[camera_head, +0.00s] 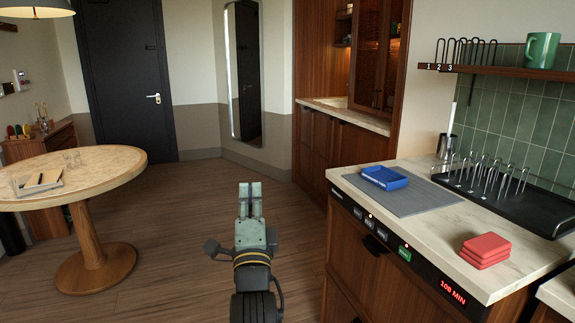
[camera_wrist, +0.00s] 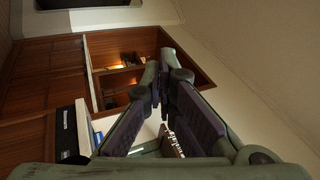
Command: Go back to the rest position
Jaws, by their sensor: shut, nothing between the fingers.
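My gripper (camera_head: 250,200) is in the lower middle of the head view, in the air over the wooden floor. Its two fingers point away from me and lie close together, with nothing between them. In the wrist view my gripper (camera_wrist: 160,88) shows its dark finger pads meeting near the tips. It touches nothing and stands left of the counter.
A round table (camera_head: 100,160) stands at left. The floor (camera_head: 190,220) between is clear.

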